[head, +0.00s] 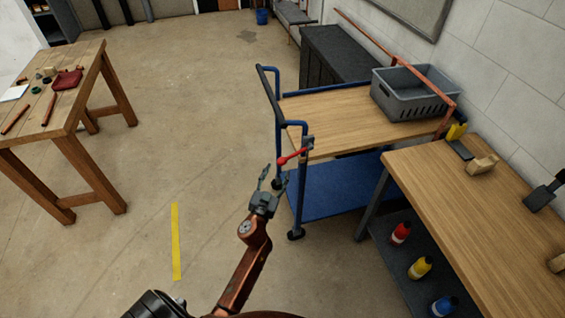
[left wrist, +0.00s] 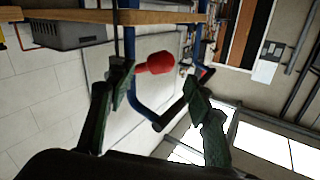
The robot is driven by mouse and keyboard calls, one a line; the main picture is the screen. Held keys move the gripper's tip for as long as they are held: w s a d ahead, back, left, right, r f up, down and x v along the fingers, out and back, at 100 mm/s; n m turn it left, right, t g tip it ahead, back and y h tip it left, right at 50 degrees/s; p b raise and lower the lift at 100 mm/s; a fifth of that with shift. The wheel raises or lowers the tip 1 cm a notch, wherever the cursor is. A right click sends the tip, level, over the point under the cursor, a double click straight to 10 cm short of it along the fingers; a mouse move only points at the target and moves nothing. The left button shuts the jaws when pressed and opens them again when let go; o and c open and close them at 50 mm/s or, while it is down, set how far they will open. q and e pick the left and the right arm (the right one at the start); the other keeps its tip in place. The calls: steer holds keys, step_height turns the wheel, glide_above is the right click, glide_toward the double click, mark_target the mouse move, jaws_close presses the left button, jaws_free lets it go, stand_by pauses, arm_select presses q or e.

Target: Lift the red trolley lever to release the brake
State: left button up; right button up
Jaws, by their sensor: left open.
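The red lever (head: 291,157) sticks out from the near left corner post of the blue-framed trolley (head: 325,125), slanting slightly down toward its knob end. My left gripper (head: 272,177) is open and empty, just below and left of the knob. In the left wrist view the red knob (left wrist: 160,62) shows close ahead, beside the left-hand finger and toward the gap between the fingers (left wrist: 160,90). The gripper is not closed on it. I cannot tell if finger and knob touch. My right gripper is out of view.
The trolley carries a grey crate (head: 412,92) on its wooden top. A wooden bench (head: 475,205) stands right, with bottles on its lower shelf. A wooden table (head: 75,100) stands left. The floor (head: 190,120) between is clear, with a yellow strip (head: 176,240).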

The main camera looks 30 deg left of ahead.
mark_target(281, 165)
arm_select(q)
steer(key=x, duration=0.5)
steer(key=shift+w+f+b, duration=0.15)
steer(key=shift+w+b, duration=0.05)
steer(key=shift+b, duration=0.1)
steer(key=shift+x, duration=0.85)
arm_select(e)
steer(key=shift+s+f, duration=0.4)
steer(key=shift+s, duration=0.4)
arm_select(q)
steer(key=shift+c, duration=0.3)
jaws_close()
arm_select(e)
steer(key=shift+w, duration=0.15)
